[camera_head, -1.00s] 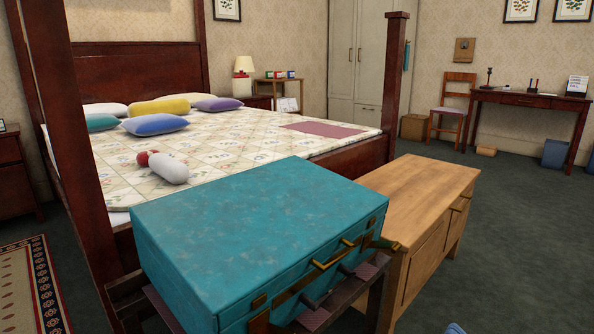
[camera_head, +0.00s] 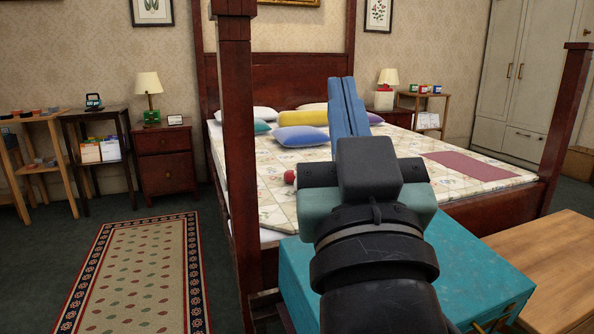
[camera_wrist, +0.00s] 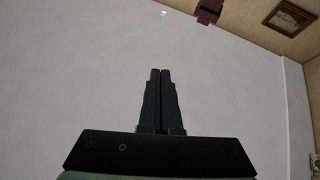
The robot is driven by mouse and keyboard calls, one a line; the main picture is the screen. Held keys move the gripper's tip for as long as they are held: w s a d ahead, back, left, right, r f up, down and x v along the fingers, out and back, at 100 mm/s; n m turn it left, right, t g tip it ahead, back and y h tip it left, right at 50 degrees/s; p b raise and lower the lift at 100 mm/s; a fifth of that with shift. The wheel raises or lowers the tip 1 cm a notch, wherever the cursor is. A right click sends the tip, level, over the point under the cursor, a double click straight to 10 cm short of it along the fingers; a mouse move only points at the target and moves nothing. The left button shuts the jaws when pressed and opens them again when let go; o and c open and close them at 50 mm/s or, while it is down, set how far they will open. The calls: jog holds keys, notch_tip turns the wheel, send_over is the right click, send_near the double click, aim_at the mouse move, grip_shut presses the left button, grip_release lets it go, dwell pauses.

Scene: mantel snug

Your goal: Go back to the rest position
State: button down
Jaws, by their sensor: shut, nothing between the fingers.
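My gripper (camera_head: 344,108) is raised in the middle of the head view, in front of the bed, with its blue fingers pointing up and away. It is shut and empty. In the wrist view my gripper (camera_wrist: 160,72) shows its two dark fingers side by side against the pale ceiling (camera_wrist: 80,60). My wrist and arm hide part of the bed (camera_head: 450,205) and part of the teal suitcase (camera_head: 470,265).
A dark red bedpost (camera_head: 238,150) stands left of my arm. A wooden cabinet (camera_head: 550,255) is at the lower right. A patterned rug (camera_head: 140,270) lies on clear floor at left. Nightstand (camera_head: 165,165) and side tables (camera_head: 95,150) line the back wall.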

jog(key=s+a+r+t+p, duration=0.25)
jog(key=s+a+r, duration=0.25)
jog(key=s+r, duration=0.45)
notch_tip(320, 180, up, 36)
jog(key=w+p, duration=0.1)
jog(key=p, duration=3.5)
jog(key=shift+w+d+r+m+t+p, duration=0.25)
jog(key=shift+w+m+t+p, duration=0.05)
jog(key=shift+w+m+t, duration=0.1)
